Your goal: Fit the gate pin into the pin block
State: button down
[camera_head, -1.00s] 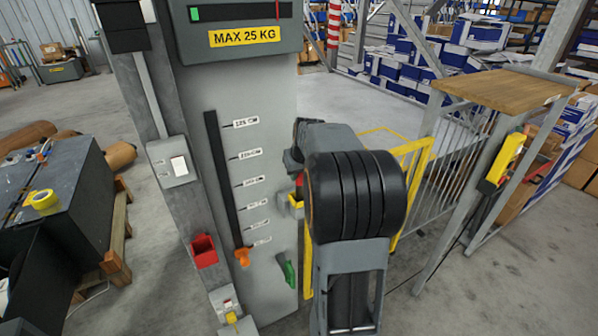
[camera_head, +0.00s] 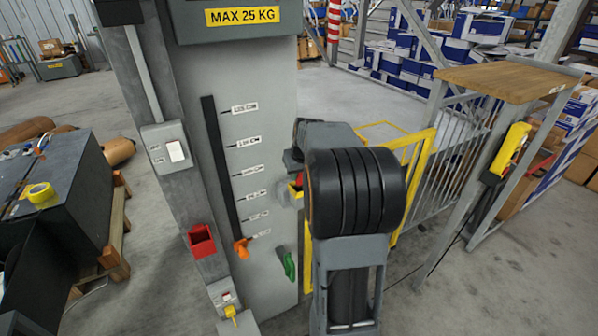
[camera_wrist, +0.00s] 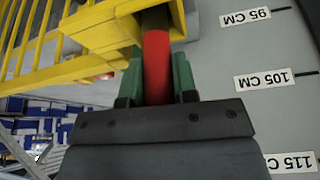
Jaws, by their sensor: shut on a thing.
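The red gate pin (camera_wrist: 157,68) is between the green fingers of my gripper (camera_wrist: 158,72) in the wrist view, and the gripper is shut on it. The pin's far end points at the yellow pin block (camera_wrist: 177,12) at the top of the view. That end meets a dark gap in the block; I cannot tell how deep it sits. In the head view the block (camera_head: 294,191) shows only as a small yellow piece beside my arm, with a bit of red. My arm hides my gripper there.
A yellow gate (camera_head: 415,165) stands just right of my arm. A grey machine column (camera_head: 262,120) with a height scale, orange pointer (camera_head: 241,248) and green handle (camera_head: 288,265) is at left. A wooden-topped stand (camera_head: 505,80) is at right.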

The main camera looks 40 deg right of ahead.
jog(key=c, duration=0.8)
grip_release()
jog(key=v, duration=1.4)
jog(key=shift+b, duration=0.3)
jog(key=s+a+f+n, duration=0.1)
jog(key=s+a+f, duration=0.3)
jog(key=a, duration=0.3)
jog(key=s+a+f+n, duration=0.1)
jog(key=s+a+f, duration=0.3)
jog(key=a, duration=0.3)
jog(key=s+a+f+n+y, duration=0.1)
jog(key=s+a+f, duration=0.4)
jog(key=a, duration=0.3)
jog(key=shift+s+f+g, duration=0.1)
jog(key=shift+f+g, duration=0.2)
jog(key=shift+f, duration=0.1)
